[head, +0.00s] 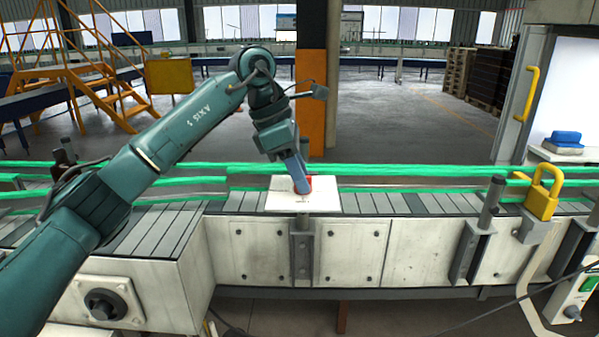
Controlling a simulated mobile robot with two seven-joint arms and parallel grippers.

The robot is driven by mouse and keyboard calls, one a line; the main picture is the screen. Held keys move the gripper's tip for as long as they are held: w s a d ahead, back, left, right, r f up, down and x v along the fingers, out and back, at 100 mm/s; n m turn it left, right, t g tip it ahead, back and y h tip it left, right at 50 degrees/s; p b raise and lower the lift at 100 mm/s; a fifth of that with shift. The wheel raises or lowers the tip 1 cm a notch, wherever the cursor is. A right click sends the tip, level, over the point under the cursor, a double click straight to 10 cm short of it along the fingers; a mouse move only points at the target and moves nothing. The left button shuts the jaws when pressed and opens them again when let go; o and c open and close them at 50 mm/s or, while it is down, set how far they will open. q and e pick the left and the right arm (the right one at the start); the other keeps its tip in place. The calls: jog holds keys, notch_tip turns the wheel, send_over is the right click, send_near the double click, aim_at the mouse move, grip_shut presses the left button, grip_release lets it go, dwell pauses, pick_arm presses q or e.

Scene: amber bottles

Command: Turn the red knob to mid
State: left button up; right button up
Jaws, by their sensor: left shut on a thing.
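The red knob (308,183) sits on a white panel (326,203) above the conveyor, near the middle of the head view. Only a small part of its red side shows. My left gripper (301,187) reaches down from above and is shut on the knob, covering most of it. The knob's pointer and any setting marks are hidden or too small to read. My right gripper is not in view.
A slatted conveyor (385,203) with green guide rails (420,170) runs across the view. A yellow padlock (542,193) hangs at its right part. A black rotary switch (104,305) is at lower left. An orange pillar (310,105) stands behind the rails.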

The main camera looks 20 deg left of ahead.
pick_arm(q)
jog(key=n+t, duration=0.1)
jog(key=n, duration=0.2)
jog(key=shift+s+n+y+b, duration=0.1)
jog(key=shift+n+y+b, duration=0.2)
jog(key=shift+n+b, duration=0.1)
jog(key=n, duration=0.2)
jog(key=n+t+y+b, duration=0.1)
jog(key=n, duration=0.1)
jog(key=shift+d+f+y, duration=0.1)
jog(key=shift+d+y, duration=0.05)
jog(key=shift+y, duration=0.15)
jog(key=n+y, duration=0.1)
jog(key=n, duration=0.2)
jog(key=n+t+b, duration=0.1)
jog(key=n, duration=0.1)
jog(key=shift+s+d+n+y, duration=0.1)
jog(key=shift+d+n+y, duration=0.05)
jog(key=shift+n+y, duration=0.25)
jog(key=shift+d+n+y+b, duration=0.1)
jog(key=shift+n+y+b, duration=0.65)
jog(key=shift+n, duration=1.15)
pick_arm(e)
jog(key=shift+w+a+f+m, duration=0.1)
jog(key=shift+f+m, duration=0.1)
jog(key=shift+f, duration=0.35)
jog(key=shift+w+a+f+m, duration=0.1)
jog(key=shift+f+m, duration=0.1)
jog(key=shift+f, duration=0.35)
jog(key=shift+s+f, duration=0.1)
